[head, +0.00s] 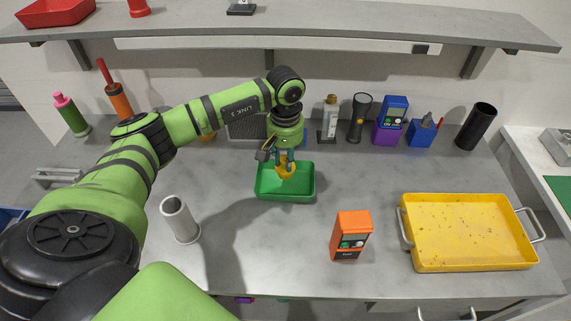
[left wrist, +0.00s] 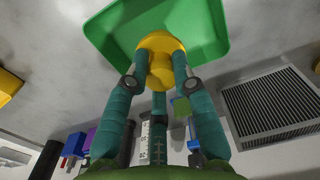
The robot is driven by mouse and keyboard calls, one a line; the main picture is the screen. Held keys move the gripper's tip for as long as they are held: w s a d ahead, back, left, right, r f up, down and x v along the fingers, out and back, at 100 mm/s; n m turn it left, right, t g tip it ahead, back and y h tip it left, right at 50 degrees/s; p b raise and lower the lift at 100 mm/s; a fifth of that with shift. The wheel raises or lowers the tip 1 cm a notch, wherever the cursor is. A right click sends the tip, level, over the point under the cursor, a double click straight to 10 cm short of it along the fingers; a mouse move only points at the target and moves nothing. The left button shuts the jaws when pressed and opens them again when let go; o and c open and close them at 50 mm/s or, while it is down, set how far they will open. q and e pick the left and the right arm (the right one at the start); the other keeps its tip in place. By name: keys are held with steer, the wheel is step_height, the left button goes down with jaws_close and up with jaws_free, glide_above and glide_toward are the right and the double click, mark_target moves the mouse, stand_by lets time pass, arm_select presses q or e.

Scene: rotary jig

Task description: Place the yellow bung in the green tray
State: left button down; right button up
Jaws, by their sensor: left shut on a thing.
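The yellow bung (head: 285,169) is held between the fingers of my left gripper (head: 285,160), which is shut on it. In the head view the bung shows over the back part of the green tray (head: 287,196). In the left wrist view the bung (left wrist: 160,45) sits between the teal fingertips, with the green tray (left wrist: 215,45) beyond it. I cannot tell whether the bung touches the tray floor. The tray looks empty otherwise. My right gripper is in neither view.
An orange meter (head: 352,235) stands right of the green tray, and a yellow tray (head: 470,232) lies farther right. A grey-white cylinder (head: 180,219) stands to the left. A bottle (head: 329,119), a flashlight (head: 359,117) and other items line the back. Bare bench lies between them.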

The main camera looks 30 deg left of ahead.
mark_target(285, 167)
arm_select(q)
step_height(285, 167, down, 3)
steer(key=shift+f+p, duration=0.2)
steer(key=shift+p, duration=0.6)
steer(key=shift+f, duration=0.2)
steer(key=shift+f, duration=0.1)
steer(key=shift+f+b, duration=0.1)
steer(key=shift+b, duration=0.2)
steer(key=c, duration=1)
jaws_free()
steer(key=shift+c, duration=0.2)
